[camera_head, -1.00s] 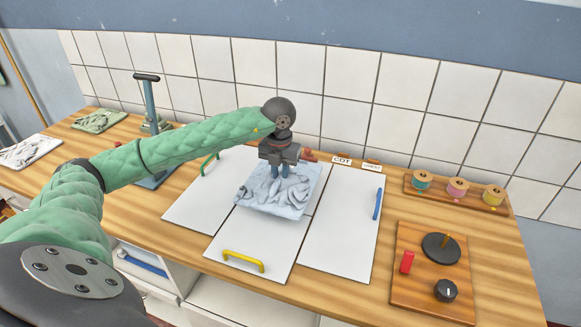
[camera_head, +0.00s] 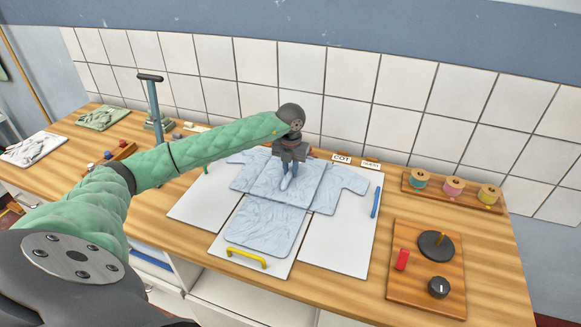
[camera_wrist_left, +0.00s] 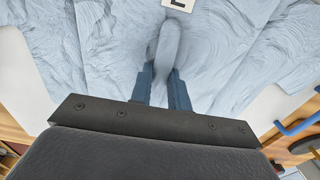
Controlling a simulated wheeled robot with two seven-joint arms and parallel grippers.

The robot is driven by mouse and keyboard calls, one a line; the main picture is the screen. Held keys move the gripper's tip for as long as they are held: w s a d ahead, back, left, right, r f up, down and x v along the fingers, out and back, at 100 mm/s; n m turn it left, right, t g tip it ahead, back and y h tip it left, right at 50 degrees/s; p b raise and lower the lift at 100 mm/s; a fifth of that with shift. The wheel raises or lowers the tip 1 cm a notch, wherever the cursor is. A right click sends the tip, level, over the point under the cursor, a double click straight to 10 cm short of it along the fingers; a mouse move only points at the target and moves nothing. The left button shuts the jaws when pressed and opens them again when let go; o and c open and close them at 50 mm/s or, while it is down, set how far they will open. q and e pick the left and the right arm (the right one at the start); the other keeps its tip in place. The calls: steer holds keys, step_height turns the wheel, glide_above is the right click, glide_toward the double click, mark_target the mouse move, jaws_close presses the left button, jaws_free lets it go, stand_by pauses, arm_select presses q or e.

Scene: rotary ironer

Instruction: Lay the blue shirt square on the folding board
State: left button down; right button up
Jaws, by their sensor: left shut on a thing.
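The blue shirt (camera_head: 262,228) lies spread over the white folding board (camera_head: 335,243), its body toward the front and its sleeves out to both sides near the back. A squarer layer of the cloth lies over its middle. My left gripper (camera_head: 287,180) is over the middle of the shirt, shut on a pinched bit of the cloth. In the left wrist view a raised fold of the shirt (camera_wrist_left: 166,50) stands between the two fingers. A small white label shows beyond it. The right gripper is not in view.
A yellow handle (camera_head: 246,258) is at the board's front and a blue handle (camera_head: 375,202) at its right. A wooden panel with a dial (camera_head: 438,287) and a spool rack (camera_head: 455,190) stand right. Folded garments (camera_head: 102,117) lie far left.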

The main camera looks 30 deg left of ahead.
mark_target(290, 171)
arm_select(q)
steer(key=shift+f, duration=0.1)
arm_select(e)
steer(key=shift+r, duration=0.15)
arm_select(q)
steer(key=c, duration=1.3)
jaws_free()
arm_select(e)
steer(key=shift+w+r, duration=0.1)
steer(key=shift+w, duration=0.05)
arm_select(q)
steer(key=shift+r, duration=0.4)
steer(key=shift+r+b, duration=2.5)
steer(key=shift+r, duration=3.25)
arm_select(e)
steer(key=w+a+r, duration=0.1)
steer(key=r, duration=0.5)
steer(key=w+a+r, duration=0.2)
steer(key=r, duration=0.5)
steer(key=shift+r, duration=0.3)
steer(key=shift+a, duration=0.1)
